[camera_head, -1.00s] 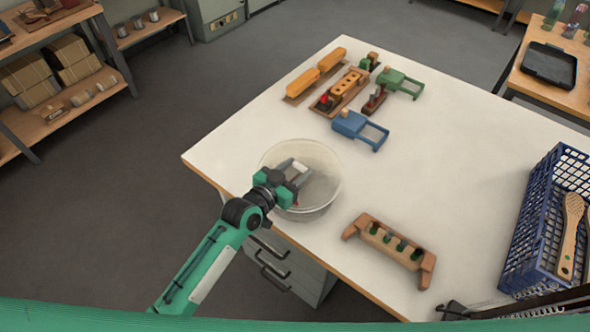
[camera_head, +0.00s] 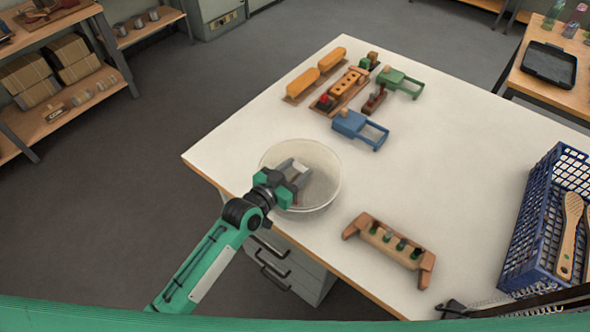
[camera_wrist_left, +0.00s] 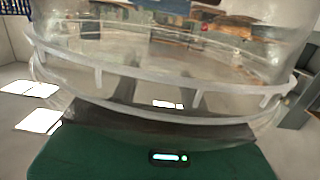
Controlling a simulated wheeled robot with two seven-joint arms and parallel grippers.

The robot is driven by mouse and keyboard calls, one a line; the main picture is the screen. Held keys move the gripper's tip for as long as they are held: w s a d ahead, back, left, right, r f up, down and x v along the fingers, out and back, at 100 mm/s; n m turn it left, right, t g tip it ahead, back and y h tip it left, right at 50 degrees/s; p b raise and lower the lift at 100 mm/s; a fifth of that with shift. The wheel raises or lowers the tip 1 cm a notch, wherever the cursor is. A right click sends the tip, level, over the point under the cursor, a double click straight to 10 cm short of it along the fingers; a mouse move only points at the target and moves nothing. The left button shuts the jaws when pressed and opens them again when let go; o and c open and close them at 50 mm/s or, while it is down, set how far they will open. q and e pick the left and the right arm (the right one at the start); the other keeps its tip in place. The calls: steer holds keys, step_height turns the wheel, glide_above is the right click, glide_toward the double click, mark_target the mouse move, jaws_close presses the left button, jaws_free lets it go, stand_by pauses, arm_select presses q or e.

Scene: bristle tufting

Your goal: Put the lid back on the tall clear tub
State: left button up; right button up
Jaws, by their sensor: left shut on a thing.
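The tall clear tub (camera_head: 318,202) stands near the left front edge of the white table. My left gripper (camera_head: 299,172) reaches over it from the lower left and is shut on the clear round lid. The lid and tub overlap in the head view, so their outlines are hard to tell apart there. In the left wrist view the clear rim (camera_wrist_left: 165,79), with short tabs, spans the picture in front of the green gripper body. I cannot tell whether the lid is seated on the tub.
A wooden holder with several dark pegs (camera_head: 390,247) lies right of the tub. A blue crate (camera_head: 541,190) with wooden brushes stands at the right. Orange, green and blue pieces lie toward the back, including a blue one (camera_head: 352,125). The table's middle right is clear.

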stand_by(0.3)
arm_select(q)
steer(key=o, duration=1.5)
steer(key=shift+r, duration=0.1)
steer(key=shift+r+p, duration=0.75)
steer(key=shift+p, duration=0.05)
steer(key=shift+r+p, duration=2.5)
steer(key=shift+r, duration=0.15)
